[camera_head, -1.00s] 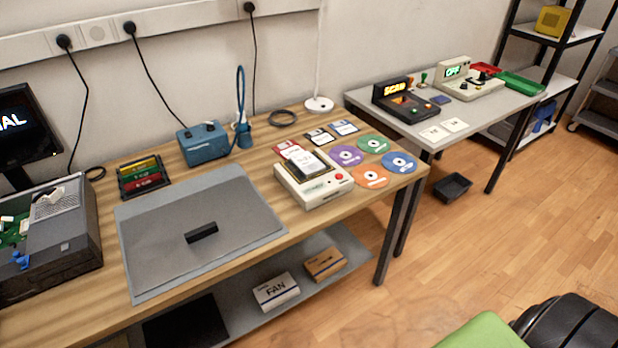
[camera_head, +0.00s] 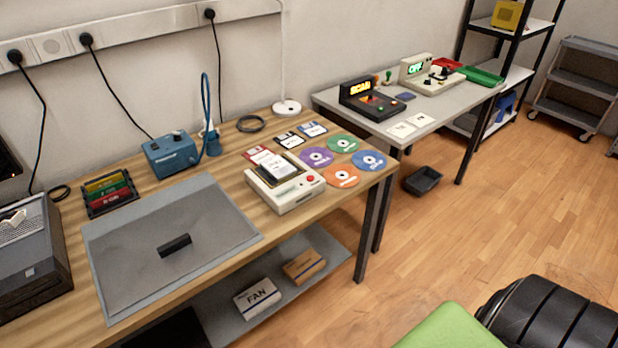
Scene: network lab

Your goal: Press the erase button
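A cream box-shaped device (camera_head: 287,192) stands near the right end of the wooden workbench. It has a red round button (camera_head: 310,179) at its right front corner and a dark window on top. A small white card-like piece (camera_head: 278,168) sits on its upper part. No erase label is readable, so I cannot tell for certain which button is the erase button. Neither of my grippers is in view.
Discs and floppy disks lie behind and right of the device on the workbench (camera_head: 110,305). A grey mat (camera_head: 215,228) with a black block (camera_head: 174,246) lies to its left. A black ribbed object (camera_head: 550,318) and a green surface (camera_head: 450,330) fill the lower right. Open floor lies between.

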